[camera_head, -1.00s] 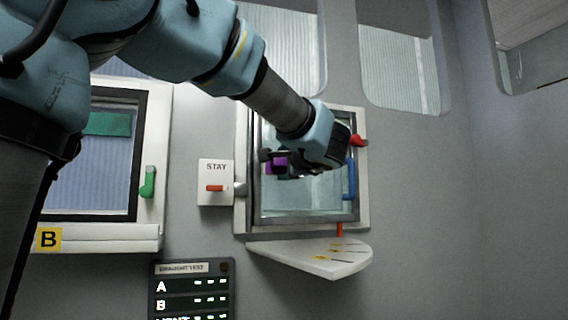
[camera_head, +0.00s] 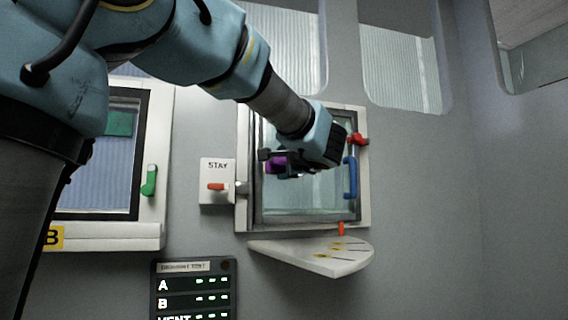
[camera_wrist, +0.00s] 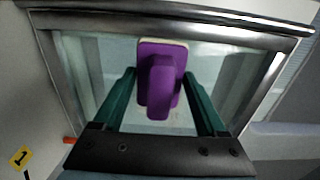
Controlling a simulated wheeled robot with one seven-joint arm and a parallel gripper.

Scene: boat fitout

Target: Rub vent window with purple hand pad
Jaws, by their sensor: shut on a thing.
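The vent window (camera_head: 300,205) is a glass pane in a dark metal frame, set in a white surround on the grey wall. It has a blue handle (camera_head: 350,178) on its right side. My gripper (camera_head: 284,163) is in front of the pane. It is shut on the purple hand pad (camera_wrist: 160,82), which has a pale edge and a raised grip between the green fingers in the wrist view. The pane (camera_wrist: 205,75) lies behind the pad there. I cannot tell whether the pad touches the glass. My wrist hides the upper part of the pane in the head view.
A white plate marked STAY (camera_head: 217,180) with a red lever is left of the vent window. A red catch (camera_head: 357,139) is at its upper right. A white shelf (camera_head: 315,255) juts out below. Another window with a green handle (camera_head: 149,180) is at left.

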